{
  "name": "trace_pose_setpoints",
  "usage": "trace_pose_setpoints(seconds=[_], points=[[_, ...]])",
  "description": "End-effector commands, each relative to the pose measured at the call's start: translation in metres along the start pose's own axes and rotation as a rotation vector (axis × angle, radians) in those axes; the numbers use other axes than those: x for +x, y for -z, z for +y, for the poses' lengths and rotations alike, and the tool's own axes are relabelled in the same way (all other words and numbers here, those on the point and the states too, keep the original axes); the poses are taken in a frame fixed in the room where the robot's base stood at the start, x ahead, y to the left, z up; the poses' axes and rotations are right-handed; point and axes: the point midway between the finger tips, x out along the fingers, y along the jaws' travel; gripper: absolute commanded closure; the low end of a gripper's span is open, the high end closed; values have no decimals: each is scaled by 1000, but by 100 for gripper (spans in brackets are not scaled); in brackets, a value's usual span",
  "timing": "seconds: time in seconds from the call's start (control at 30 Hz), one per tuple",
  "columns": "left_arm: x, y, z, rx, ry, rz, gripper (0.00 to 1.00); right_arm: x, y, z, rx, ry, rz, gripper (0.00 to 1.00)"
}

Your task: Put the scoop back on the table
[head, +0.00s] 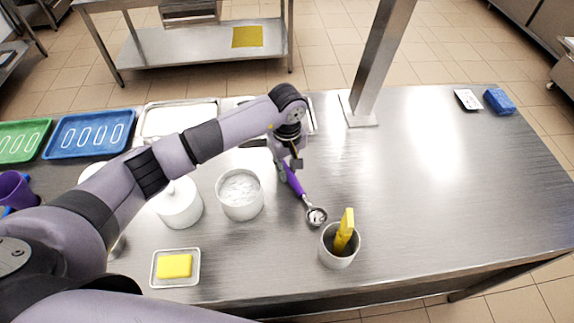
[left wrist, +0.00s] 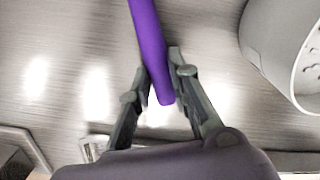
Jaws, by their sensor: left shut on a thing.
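The scoop (head: 316,215) has a purple handle and a round metal bowl with some white stuff in it. It is at the middle of the metal table (head: 440,170). My left gripper (head: 288,172) is shut on the upper end of the purple handle. The left wrist view shows the handle (left wrist: 150,45) between the two fingers (left wrist: 160,88). The handle slopes down toward the bowl, which is at or just above the table; I cannot tell whether it touches. My right gripper is not in view.
A white tub (head: 240,207) of white stuff stands left of the scoop. A grey cup (head: 338,259) with a yellow-handled tool stands in front right. A small tray (head: 155,280) holds a yellow block. A metal post (head: 372,70) rises behind. The table's right half is mostly clear.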

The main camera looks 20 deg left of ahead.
Motion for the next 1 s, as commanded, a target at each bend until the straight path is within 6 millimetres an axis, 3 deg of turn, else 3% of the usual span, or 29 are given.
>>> trace_pose_setpoints(seconds=[0.13, 0.17, 0.47, 0.87, 1.0], points=[[3, 0, 0, 0, 0, 0, 100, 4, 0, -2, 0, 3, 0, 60], [3, 0, 0, 0, 0, 0, 81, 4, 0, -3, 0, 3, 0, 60], [2, 0, 0, 0, 0, -1, 62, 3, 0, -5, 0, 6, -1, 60], [-4, 0, 1, 0, -2, 1, 62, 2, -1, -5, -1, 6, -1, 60], [-25, 1, 1, 2, -4, 4, 62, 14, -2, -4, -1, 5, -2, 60]])
